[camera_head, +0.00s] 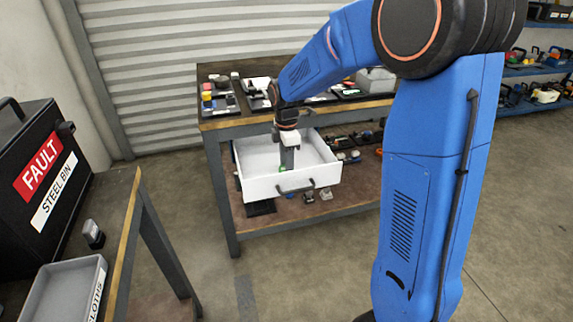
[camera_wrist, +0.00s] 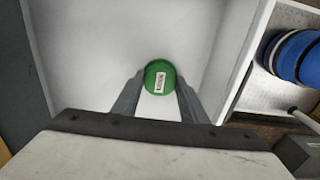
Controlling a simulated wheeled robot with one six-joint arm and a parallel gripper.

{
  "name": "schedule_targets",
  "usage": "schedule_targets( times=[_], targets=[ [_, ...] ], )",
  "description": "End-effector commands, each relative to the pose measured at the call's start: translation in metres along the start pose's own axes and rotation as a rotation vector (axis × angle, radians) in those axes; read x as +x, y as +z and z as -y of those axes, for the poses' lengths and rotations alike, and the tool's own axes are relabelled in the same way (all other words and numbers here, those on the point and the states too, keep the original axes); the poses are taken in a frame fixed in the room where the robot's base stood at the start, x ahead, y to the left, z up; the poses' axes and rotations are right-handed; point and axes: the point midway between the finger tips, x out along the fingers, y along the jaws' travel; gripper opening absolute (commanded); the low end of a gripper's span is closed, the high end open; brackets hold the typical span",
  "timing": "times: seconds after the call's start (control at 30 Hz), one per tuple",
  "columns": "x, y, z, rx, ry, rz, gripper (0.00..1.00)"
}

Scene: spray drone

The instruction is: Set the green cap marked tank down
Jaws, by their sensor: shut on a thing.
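The green cap (camera_wrist: 160,76) is round, with a small white label whose text is too small to read. It sits between the two fingers of my gripper (camera_wrist: 158,96) in the wrist view. In the head view the cap (camera_head: 282,169) is a small green spot at the fingertips of my gripper (camera_head: 284,165). My gripper points down inside the open white drawer (camera_head: 310,183) and is shut on the cap. The white drawer floor (camera_wrist: 100,50) lies below the cap. I cannot tell whether the cap touches it.
The drawer hangs out from a wooden workbench (camera_head: 222,122) with small parts on top. Its walls stand close around my gripper. A lower shelf (camera_head: 290,212) holds more items. At left are a black steel bin (camera_head: 35,185) marked FAULT and a grey tray (camera_head: 62,290).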

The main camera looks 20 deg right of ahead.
Motion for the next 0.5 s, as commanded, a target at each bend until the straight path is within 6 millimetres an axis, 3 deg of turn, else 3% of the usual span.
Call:
schedule_targets(
  times=[0.03, 0.1, 0.5],
  targets=[
    [0.001, 0.0, 0.0, 0.0, 0.0, 0.0, 0.41],
    [0.0007, 0.0, 0.0, 0.0, 0.0, 0.0, 0.58],
    [-0.0045, 0.0, 0.0, 0.0, 0.0, 0.0, 0.58]
  ],
)
